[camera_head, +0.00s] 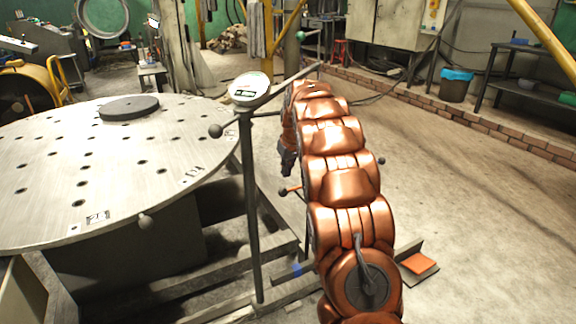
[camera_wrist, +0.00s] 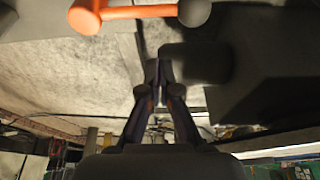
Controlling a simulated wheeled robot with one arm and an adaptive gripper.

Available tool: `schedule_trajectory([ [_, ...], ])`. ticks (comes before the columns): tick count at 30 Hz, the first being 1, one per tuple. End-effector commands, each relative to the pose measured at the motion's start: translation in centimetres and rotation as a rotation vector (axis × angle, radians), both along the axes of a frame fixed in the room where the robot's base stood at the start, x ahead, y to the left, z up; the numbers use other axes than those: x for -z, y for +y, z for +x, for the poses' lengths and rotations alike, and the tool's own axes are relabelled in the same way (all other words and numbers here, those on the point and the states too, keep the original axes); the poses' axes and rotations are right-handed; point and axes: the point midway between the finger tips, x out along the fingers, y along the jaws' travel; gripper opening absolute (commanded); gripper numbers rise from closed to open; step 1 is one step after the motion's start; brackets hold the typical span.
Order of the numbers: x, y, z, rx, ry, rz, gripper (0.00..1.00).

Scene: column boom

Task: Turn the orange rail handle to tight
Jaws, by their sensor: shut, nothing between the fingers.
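The orange rail handle (camera_wrist: 140,12) crosses the top of the wrist view. It is a thin orange bar with a round orange hub (camera_wrist: 85,16) at its left and a dark ball knob (camera_wrist: 194,12) at its right. In the head view a small piece of the orange handle (camera_head: 293,189) with its dark knob (camera_head: 283,192) shows just left of my arm; the rest is hidden behind the arm. My gripper (camera_wrist: 157,72) is shut and empty, its fingertips together and apart from the handle in the picture. In the head view my gripper (camera_head: 287,162) appears dark, just above the knob.
A large round steel table (camera_head: 60,170) with holes and a dark disc (camera_head: 129,107) stands at the left. A post with a round dial (camera_head: 249,88) and bars with ball ends stands close by my arm. Metal beams lie on the floor below. Open floor (camera_head: 480,200) lies at the right.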

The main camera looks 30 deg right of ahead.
Motion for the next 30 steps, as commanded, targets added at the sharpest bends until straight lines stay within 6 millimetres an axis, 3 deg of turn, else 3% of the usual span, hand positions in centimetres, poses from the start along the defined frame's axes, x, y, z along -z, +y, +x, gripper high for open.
schedule_trajectory([
  [10,5.0,-0.2,1.6,0.001,-0.002,-0.001,0.0],
  [22,3.9,0.1,-1.7,0.002,-0.002,-0.001,0.0],
  [30,3.7,0.1,-2.4,0.001,-0.002,-0.001,0.0],
])
